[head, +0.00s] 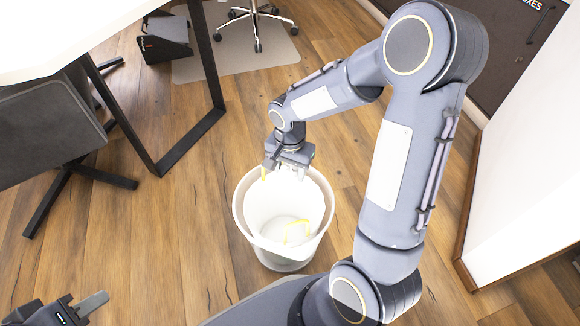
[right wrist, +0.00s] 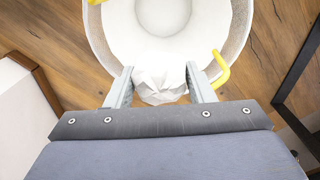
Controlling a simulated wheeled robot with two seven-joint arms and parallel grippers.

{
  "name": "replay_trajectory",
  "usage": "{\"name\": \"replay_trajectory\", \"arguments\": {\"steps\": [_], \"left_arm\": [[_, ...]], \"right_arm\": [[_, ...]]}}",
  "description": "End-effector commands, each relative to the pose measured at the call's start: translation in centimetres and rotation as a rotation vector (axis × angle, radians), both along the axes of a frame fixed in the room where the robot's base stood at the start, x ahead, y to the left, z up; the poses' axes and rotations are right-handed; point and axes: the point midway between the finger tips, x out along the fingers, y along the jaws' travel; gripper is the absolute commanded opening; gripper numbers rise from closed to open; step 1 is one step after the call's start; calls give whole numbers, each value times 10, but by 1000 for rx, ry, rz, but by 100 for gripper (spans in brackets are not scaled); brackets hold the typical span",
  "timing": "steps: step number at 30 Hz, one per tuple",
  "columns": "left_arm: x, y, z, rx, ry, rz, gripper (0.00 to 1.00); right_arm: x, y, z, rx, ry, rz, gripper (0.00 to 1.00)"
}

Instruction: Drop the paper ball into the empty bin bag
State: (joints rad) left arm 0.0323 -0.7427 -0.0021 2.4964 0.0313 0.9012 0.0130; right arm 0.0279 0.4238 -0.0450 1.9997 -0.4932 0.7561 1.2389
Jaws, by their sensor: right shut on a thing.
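The paper ball (right wrist: 160,78) is white and crumpled. In the right wrist view it sits between the two fingers of my right gripper (right wrist: 160,84), which is shut on it. In the head view my right gripper (head: 286,172) is over the far rim of the bin, and the ball cannot be made out there. The white bin bag (head: 275,205) lines a pale round bin (head: 283,258) on the floor; it has yellow ties and looks empty inside. My left gripper (head: 82,307) is at the lower left, far from the bin; its finger gap is unclear.
A white desk (head: 70,30) with dark legs (head: 190,135) stands at the left, beside a grey chair (head: 45,130). A chair base (head: 256,25) on a mat is at the back. A white wall (head: 530,160) bounds the right. Wood floor around the bin is clear.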

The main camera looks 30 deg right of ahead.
Motion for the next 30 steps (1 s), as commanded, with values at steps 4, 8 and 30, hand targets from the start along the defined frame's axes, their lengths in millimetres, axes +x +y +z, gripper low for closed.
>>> {"name": "replay_trajectory", "arguments": {"steps": [4,8,30], "left_arm": [[0,0,-4,0,0,0,32],[0,0,-3,0,0,0,32],[0,0,14,0,0,0,32]], "right_arm": [[0,0,-5,0,0,0,28],[0,0,-4,0,0,0,28],[1,0,30,-1,-4,0,74]]}}
